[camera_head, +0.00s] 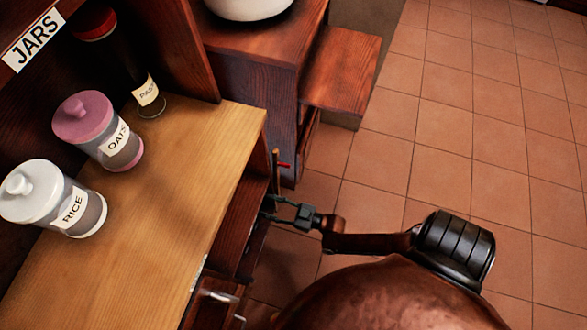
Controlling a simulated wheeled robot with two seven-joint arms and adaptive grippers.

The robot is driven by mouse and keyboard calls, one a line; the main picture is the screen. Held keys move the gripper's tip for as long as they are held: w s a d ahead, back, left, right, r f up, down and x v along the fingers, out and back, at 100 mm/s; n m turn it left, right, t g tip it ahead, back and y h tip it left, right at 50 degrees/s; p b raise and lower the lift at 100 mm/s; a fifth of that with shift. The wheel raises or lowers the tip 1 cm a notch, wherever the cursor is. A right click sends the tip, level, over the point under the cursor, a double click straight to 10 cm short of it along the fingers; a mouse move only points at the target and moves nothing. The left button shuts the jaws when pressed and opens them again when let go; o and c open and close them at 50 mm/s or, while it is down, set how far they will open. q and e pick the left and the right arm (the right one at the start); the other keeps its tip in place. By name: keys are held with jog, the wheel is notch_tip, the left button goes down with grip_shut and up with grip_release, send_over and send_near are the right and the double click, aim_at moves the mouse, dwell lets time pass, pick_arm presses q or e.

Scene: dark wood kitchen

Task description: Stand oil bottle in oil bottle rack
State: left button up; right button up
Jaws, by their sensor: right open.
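My right gripper (271,208) is open at the open side of the wooden cabinet, below the countertop's right edge. Its fingers point left toward the cabinet's dark lower shelf. Neither the oil bottle nor the rack can be clearly made out. My left gripper is not in view.
On the light wood countertop (190,180) stand a white-lidded rice jar (72,207), a pink-lidded oats jar (108,140) and a tall red-lidded jar (118,60). A dark wood cabinet (262,75) with a white bowl-like vessel (248,8) stands behind. Tiled floor (470,130) is clear at right.

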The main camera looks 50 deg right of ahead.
jog(key=s+a+f+m+g+h, duration=0.1)
jog(key=s+a+f+g, duration=0.2)
jog(key=s, duration=0.4)
jog(key=s+a+f+m+g, duration=0.1)
jog(key=s+a+g, duration=0.25)
jog(key=s, duration=0.45)
jog(key=s+d+r+m+g+h, duration=0.1)
jog(key=s+g, duration=0.4)
jog(key=s, duration=1)
notch_tip(320, 180, up, 2)
jog(key=shift+d+r+m+h, duration=0.2)
jog(key=shift+d+m+h, duration=0.1)
jog(key=shift+d+h, duration=0.4)
